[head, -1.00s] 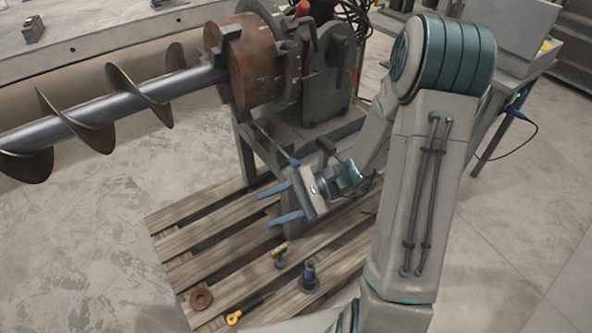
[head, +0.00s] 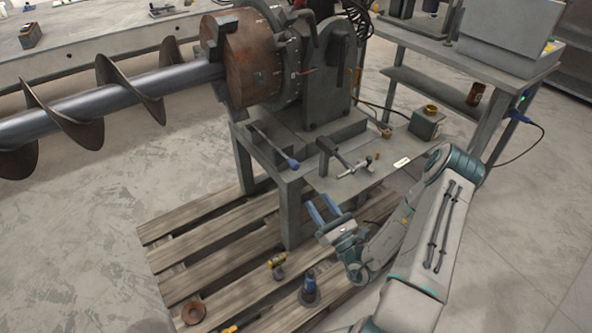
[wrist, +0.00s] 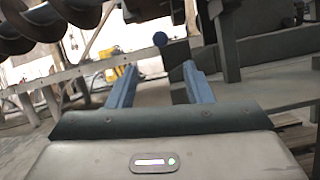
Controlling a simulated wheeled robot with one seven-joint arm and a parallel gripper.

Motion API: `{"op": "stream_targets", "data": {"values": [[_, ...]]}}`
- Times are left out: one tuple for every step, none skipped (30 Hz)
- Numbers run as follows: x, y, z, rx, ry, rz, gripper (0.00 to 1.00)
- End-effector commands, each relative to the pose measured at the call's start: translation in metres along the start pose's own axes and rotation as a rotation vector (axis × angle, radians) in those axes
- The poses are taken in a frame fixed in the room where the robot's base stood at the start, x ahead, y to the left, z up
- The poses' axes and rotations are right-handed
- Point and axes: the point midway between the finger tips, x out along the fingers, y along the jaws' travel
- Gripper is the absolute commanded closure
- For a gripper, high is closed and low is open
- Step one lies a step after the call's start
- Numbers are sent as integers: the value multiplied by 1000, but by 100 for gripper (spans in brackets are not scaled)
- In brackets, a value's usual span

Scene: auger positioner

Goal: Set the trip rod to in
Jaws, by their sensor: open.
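A dark rod ending in a blue ball knob (head: 293,163) sticks out at the front of the grey machine stand; I take it as the trip rod. Its far end is hard to make out against the machine base. In the wrist view the blue knob (wrist: 160,39) shows ahead of and above the gap between my fingers, apart from them. My gripper (head: 319,202) is open and empty, below and to the right of the knob in the head view. Its two blue fingers (wrist: 159,66) point toward the stand in the wrist view.
A T-shaped clamp handle (head: 328,146) and metal fitting (head: 356,166) are on the stand (head: 290,195) right of the knob. An auger (head: 105,105) extends left from the rusty drum (head: 248,65). Several parts, including a blue-topped one (head: 309,287), lie on the wooden pallet (head: 195,245).

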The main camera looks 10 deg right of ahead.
Motion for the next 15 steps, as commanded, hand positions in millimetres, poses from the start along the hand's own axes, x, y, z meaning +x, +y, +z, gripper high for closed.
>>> {"op": "stream_targets", "data": {"values": [[2, -1, -1, 0, -2, -5, 54], [4, -1, -1, 0, -2, -6, 54], [9, -1, 0, -1, -3, -6, 54], [13, -1, 0, -1, -3, -5, 54], [18, -1, 0, -2, -4, -4, 54], [25, -1, 0, -3, -3, -3, 54], [31, 0, 0, -2, -4, -1, 54], [37, 0, 0, -2, -4, -2, 54], [46, 0, 0, -3, -4, -1, 54], [52, 0, 0, -3, -4, -1, 54], [59, 0, 0, -2, -4, 0, 54], [68, 0, 0, -3, -4, 0, 54], [74, -1, 0, -3, -3, -1, 54], [81, 0, 0, -2, -3, -1, 54], [89, 0, 0, -2, -4, -1, 54]]}}
